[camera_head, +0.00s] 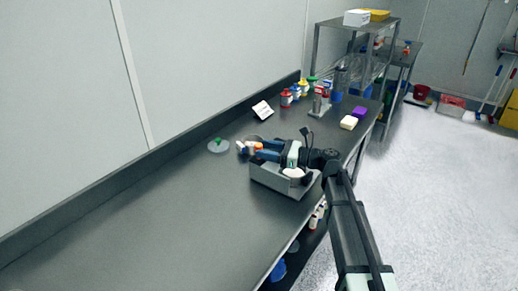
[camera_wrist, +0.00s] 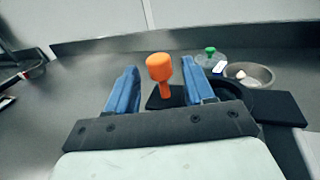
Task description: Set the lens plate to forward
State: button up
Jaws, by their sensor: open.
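An orange knob on a short stem (camera_wrist: 160,68) stands over a small dark plate (camera_wrist: 158,103) in the wrist view. I cannot tell for sure whether this plate is the lens plate. My gripper (camera_wrist: 159,66) is open, with its blue fingers to the left and right of the knob and a visible gap on each side. In the head view my gripper (camera_head: 258,150) is above the bench at the box's far side, and orange parts (camera_head: 242,147) show by its fingertips. My gripper hides much of the device there.
A grey open box (camera_head: 275,179) holding a white item sits below my gripper at the bench's front edge. A clear lid with a green knob (camera_head: 218,146) lies to the left. A round metal bowl (camera_wrist: 250,74) is right of the fingers. The left bench is clear.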

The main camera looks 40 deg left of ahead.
jog(key=shift+x, duration=1.45)
jog(key=shift+c, duration=0.2)
grip_shut()
jog(key=shift+d, duration=0.1)
